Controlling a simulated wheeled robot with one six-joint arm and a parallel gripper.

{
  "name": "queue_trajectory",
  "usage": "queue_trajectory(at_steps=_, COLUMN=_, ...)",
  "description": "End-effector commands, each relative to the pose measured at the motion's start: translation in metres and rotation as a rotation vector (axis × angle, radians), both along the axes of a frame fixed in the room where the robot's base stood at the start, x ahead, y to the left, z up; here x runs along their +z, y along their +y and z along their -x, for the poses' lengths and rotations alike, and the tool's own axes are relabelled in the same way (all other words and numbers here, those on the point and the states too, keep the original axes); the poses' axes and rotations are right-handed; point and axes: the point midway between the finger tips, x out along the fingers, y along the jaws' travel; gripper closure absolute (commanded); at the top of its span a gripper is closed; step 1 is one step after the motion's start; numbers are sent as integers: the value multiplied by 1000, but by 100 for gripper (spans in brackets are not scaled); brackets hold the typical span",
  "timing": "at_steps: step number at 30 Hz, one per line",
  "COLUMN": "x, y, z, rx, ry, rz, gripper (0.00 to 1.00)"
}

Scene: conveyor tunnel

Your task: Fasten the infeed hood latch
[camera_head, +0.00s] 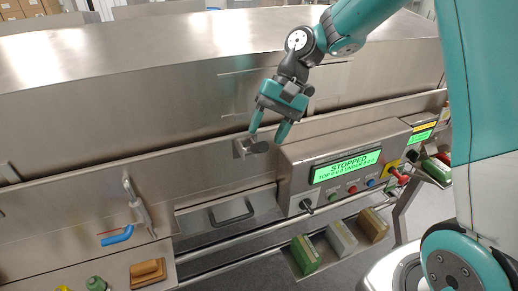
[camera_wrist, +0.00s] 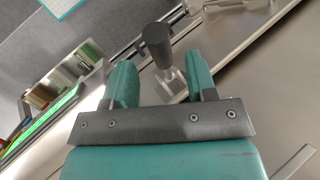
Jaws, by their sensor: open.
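A steel latch with a dark rounded handle (camera_head: 259,147) sits on the front of the long steel hood (camera_head: 150,112), left of the control panel. In the wrist view, the dark handle (camera_wrist: 158,42) stands beyond and between my fingertips, with a bright metal bracket (camera_wrist: 172,80) below it. My gripper (camera_head: 268,131) is open and empty, its fingers pointing down at the latch. It also shows in the wrist view (camera_wrist: 163,78), with a finger on each side of the bracket. I cannot tell whether a finger touches the latch.
The control panel (camera_head: 296,172) with a green "STOPPED" display (camera_head: 346,166) juts out just right of the latch. A black-handled drawer (camera_head: 205,220) is below. Several coloured blocks sit on a lower shelf.

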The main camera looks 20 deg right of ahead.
Motion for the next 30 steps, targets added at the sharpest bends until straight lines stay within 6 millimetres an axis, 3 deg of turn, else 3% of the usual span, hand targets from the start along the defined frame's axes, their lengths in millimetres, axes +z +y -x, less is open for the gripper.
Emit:
queue_trajectory(at_steps=9, x=-35, y=23, z=9, rx=0, ry=1, rz=0, gripper=48)
queue_trajectory(at_steps=20, x=-40, y=25, z=9, rx=0, ry=-1, rz=0, gripper=48)
queue_trajectory(at_steps=27, x=-40, y=25, z=9, rx=0, ry=-1, rz=0, gripper=100)
queue_trajectory(at_steps=30, x=-40, y=25, z=9, rx=0, ry=-1, rz=0, gripper=100)
